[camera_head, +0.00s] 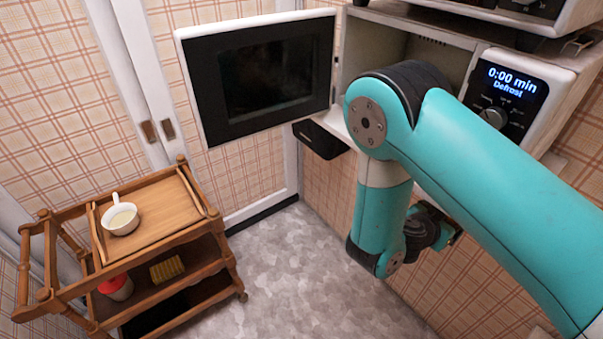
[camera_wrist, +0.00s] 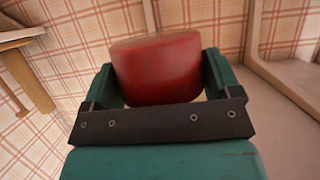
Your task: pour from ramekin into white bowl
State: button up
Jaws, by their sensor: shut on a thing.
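My gripper (camera_wrist: 158,64) is shut on a red round-sided thing (camera_wrist: 156,78), which I take to be the ramekin. It sits between both fingers; its opening and any contents cannot be made out. In the head view my arm covers most of the gripper, and the red thing does not show there. A white bowl (camera_head: 121,219) with a short handle stands upright on the trolley's top at the left. Something pale yellow shows inside it. My gripper is well apart from this bowl, low on the right below the microwave.
The wooden trolley (camera_head: 160,218) has lower shelves with a red-topped jar (camera_head: 116,287) and a yellow block (camera_head: 167,269). The microwave door (camera_head: 258,75) hangs wide open above. An open grey floor (camera_head: 285,275) lies between the trolley and my arm.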

aim_at(122, 219)
jog(key=u, duration=0.5)
jog(key=k, duration=0.6)
jog(key=u, duration=0.7)
jog(key=i, duration=0.6)
jog(key=u, duration=0.45)
jog(key=i, duration=1.65)
jog(key=u, duration=0.15)
